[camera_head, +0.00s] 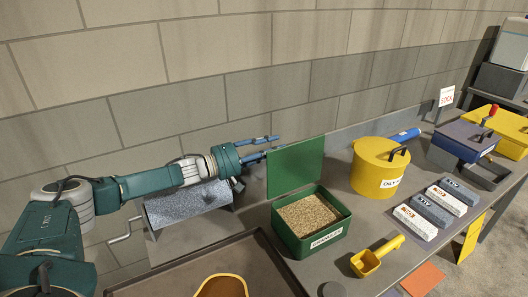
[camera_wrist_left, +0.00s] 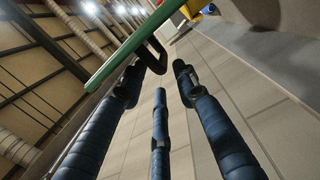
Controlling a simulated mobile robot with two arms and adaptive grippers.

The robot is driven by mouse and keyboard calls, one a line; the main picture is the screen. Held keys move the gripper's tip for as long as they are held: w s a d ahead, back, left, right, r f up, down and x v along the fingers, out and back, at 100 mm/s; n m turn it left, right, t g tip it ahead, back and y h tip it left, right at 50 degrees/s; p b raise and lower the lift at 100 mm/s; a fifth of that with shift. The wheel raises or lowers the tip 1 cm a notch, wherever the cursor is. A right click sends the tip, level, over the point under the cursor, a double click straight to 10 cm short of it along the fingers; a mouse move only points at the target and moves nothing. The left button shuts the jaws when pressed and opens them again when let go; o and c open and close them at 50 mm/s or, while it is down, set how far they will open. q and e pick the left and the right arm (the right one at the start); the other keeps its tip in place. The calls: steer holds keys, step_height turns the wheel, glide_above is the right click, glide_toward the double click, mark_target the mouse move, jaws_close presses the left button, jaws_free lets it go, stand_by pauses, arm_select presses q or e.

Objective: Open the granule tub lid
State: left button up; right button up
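The granule tub (camera_head: 318,239) is a green box labelled "GRANULES" on the bench, with tan granules (camera_head: 307,214) inside. Its green lid (camera_head: 296,167) stands upright at the tub's back edge, so the tub is open. In the left wrist view the lid (camera_wrist_left: 128,45) shows edge-on with a black handle (camera_wrist_left: 153,56) beside the fingers. My left gripper (camera_head: 271,147) is at the lid's left edge, its blue fingers spread and nothing between them. In the left wrist view the fingers (camera_wrist_left: 158,85) stand apart. I cannot tell whether one touches the lid or handle. My right gripper is not in view.
A yellow oily waste can (camera_head: 373,175) stands right of the tub. A yellow scoop (camera_head: 375,257) lies in front. Several labelled bars (camera_head: 415,222) and a dark blue box (camera_head: 463,143) are further right. A grey speckled roll (camera_head: 187,205) with a crank is under my left arm.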

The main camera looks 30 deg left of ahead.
arm_select(q)
steer(key=p+v, duration=0.4)
steer(key=v, duration=0.8)
steer(key=shift+s+d+r, duration=0.2)
steer(key=shift+s+r, duration=0.35)
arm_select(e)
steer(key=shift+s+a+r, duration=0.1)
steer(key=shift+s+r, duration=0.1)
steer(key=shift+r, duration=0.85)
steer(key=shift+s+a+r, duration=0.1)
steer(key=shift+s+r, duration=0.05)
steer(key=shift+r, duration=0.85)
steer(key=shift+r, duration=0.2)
